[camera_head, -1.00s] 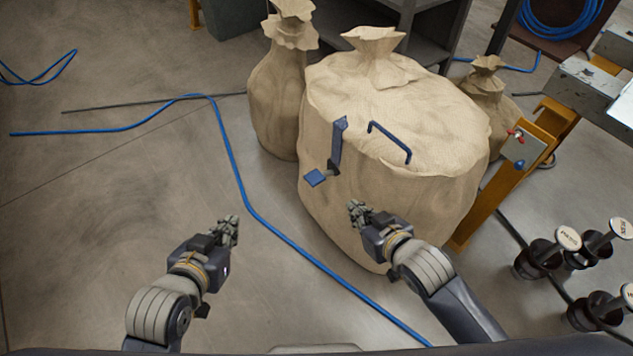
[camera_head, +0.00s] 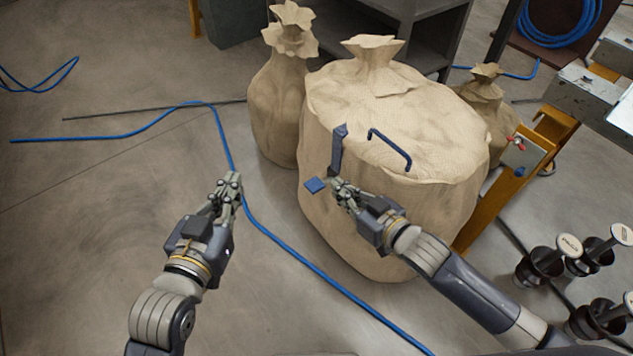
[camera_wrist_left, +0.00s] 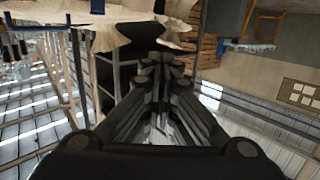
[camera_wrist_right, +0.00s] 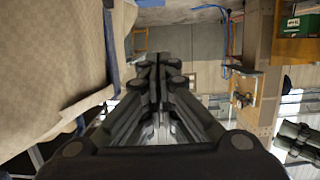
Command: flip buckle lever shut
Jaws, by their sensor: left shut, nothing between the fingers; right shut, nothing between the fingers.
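A blue buckle lever (camera_head: 338,148) stands upright on the near left side of a large tan sack (camera_head: 420,120). A blue square plate (camera_head: 315,185) juts out at its foot. A blue bar handle (camera_head: 390,148) sits on the sack's top edge to the right. My right gripper (camera_head: 338,184) is shut and empty, close to the lever's foot and just right of the plate; I cannot tell whether it touches. In the right wrist view the sack's side (camera_wrist_right: 50,70) fills the left. My left gripper (camera_head: 229,182) is shut and empty over the floor, left of the sack.
Smaller tan sacks stand behind left (camera_head: 278,100) and behind right (camera_head: 492,105). A blue hose (camera_head: 290,250) crosses the floor. A yellow post (camera_head: 490,205) and black-stemmed handles (camera_head: 548,258) stand at the right.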

